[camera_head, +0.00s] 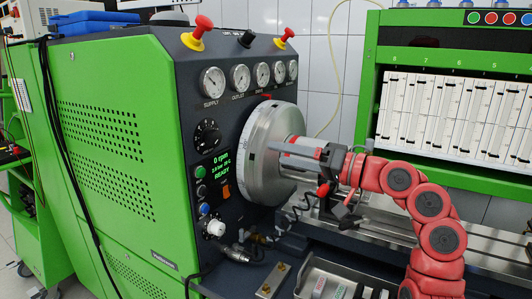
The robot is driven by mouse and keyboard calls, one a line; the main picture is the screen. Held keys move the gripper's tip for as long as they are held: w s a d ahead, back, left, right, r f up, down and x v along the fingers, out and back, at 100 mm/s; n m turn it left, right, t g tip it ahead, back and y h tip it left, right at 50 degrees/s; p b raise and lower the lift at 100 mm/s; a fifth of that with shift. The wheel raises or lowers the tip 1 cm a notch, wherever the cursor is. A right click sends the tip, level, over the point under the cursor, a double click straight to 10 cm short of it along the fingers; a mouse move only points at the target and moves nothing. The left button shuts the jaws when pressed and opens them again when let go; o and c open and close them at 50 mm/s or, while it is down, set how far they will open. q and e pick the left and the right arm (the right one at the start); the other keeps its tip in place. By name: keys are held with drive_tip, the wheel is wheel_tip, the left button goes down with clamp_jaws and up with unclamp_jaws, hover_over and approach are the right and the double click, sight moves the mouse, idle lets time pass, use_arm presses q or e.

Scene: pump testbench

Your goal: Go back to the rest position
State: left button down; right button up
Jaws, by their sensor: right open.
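My right arm, red with dark joint caps, comes in from the lower right. My right gripper (318,166) is in front of the silver round flywheel (262,150) of the green pump testbench (120,140). Its jaws are open, and I see nothing held between them. It overlaps the flywheel's hub in the picture; I cannot tell whether it touches. My left gripper is not in view.
The testbench's dark panel carries several gauges (240,77), a display (220,165) and red knobs. A green rack (450,60) with white measuring tubes stands at the right. A metal tray (318,283) with small parts lies at the bottom, below the arm.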

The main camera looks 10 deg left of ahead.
drive_tip(key=shift+s+d, duration=0.1)
drive_tip(key=shift+d, duration=0.25)
